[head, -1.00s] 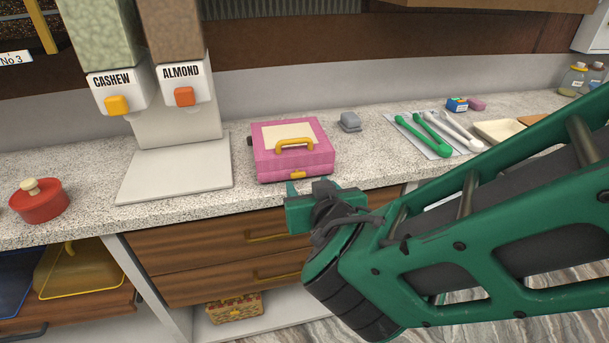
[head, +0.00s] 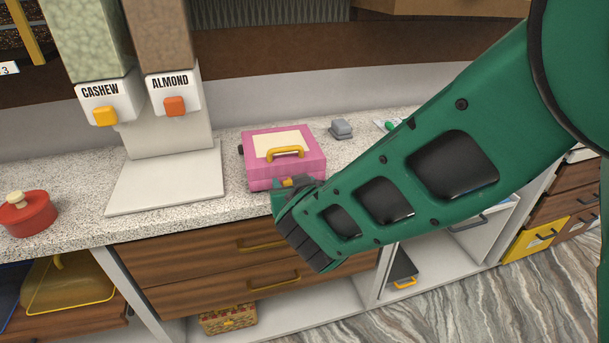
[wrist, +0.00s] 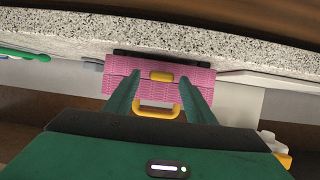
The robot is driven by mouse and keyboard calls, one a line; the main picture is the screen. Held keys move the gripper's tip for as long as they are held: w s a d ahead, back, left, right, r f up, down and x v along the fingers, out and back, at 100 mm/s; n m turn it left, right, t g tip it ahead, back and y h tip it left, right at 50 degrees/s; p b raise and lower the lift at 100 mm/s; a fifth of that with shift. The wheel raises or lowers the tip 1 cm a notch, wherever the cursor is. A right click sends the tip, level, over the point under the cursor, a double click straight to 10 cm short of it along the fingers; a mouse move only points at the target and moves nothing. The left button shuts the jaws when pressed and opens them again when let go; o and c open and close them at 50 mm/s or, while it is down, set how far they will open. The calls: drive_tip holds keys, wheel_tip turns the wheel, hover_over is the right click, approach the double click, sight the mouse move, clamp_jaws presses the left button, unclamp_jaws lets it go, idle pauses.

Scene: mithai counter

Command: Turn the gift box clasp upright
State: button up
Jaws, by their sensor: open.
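The pink gift box (head: 262,178) sits shut on the speckled counter, with a cream panel and a yellow handle (head: 286,152) on its lid. In the wrist view, its yellow clasp (wrist: 161,75) is on the front face and lies sideways, wider than tall. My gripper (wrist: 160,80) is open, one green finger on each side of the clasp, with a gap to it on both sides. In the head view, my gripper (head: 288,186) is at the box's lower front, and my wrist partly hides the clasp. The handle also shows in the wrist view (wrist: 158,109), between the fingers.
The cashew and almond dispensers (head: 170,100) stand left of the box, above a pale base plate (head: 165,185). A red lidded pot (head: 28,213) is at the far left. A small grey object (head: 341,129) lies behind right of the box. Wooden drawers (head: 210,260) are below the counter edge.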

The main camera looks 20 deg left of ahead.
drive_tip(key=shift+c, duration=0.6)
drive_tip(key=shift+s+d, duration=0.1)
drive_tip(key=c, duration=0.9)
drive_tip(key=shift+s+a+f+n+t+h, duration=0.1)
drive_tip(key=shift+a+n+t+h, duration=0.25)
drive_tip(key=shift+n+t+h, duration=0.6)
drive_tip(key=n, duration=0.1)
drive_tip(key=n+h, duration=0.1)
drive_tip(key=n, duration=0.1)
drive_tip(key=n+t, duration=0.1)
drive_tip(key=shift+s+a+f+n, duration=0.2)
drive_tip(key=shift+a+f+n, duration=0.05)
drive_tip(key=shift+a, duration=0.05)
drive_tip(key=n+t, duration=0.1)
drive_tip(key=n, duration=0.1)
drive_tip(key=n+t+h, duration=0.1)
drive_tip(key=n, duration=0.1)
drive_tip(key=f+n+t, duration=0.1)
drive_tip(key=n, duration=0.1)
drive_tip(key=shift+s+a+n+h, duration=0.1)
drive_tip(key=shift+a+n+h, duration=0.15)
drive_tip(key=shift+n, duration=0.15)
drive_tip(key=shift+f, duration=0.1)
